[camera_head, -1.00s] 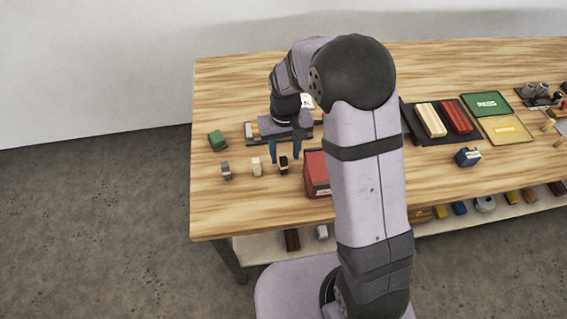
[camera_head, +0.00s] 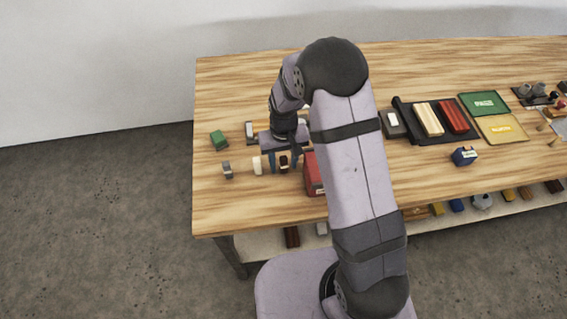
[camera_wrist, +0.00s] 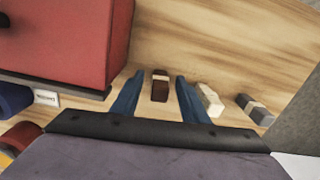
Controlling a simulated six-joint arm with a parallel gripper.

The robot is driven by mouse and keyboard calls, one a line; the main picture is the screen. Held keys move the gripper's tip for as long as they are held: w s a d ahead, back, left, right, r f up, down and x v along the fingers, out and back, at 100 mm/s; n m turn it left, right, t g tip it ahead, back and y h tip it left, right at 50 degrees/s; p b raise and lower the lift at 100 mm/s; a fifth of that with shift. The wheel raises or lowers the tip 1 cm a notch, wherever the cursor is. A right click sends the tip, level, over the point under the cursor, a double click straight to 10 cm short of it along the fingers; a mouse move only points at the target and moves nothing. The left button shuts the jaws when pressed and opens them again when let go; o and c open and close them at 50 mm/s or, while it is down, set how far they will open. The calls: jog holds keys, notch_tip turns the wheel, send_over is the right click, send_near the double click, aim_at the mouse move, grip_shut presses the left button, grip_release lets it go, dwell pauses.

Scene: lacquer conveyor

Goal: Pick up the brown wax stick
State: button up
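The brown wax stick (camera_wrist: 160,86) has a pale band around it and stands out dark against the wood in the wrist view. In the head view it is a small dark piece (camera_head: 284,161) partly hidden at my gripper. My gripper (camera_wrist: 160,97) is open, with one blue finger on each side of the brown stick. A gap shows between the stick and each finger. In the head view my gripper (camera_head: 284,164) is low over the table at the stick.
A cream stick (camera_wrist: 210,100) is just right of the right finger, with a grey stick (camera_wrist: 255,109) beyond it. A red box (camera_wrist: 75,45) stands close on the left. A green block (camera_head: 219,140) is at the table's left. Bare wood lies in front.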

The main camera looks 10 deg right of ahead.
grip_shut()
jog(key=shift+r, duration=0.1)
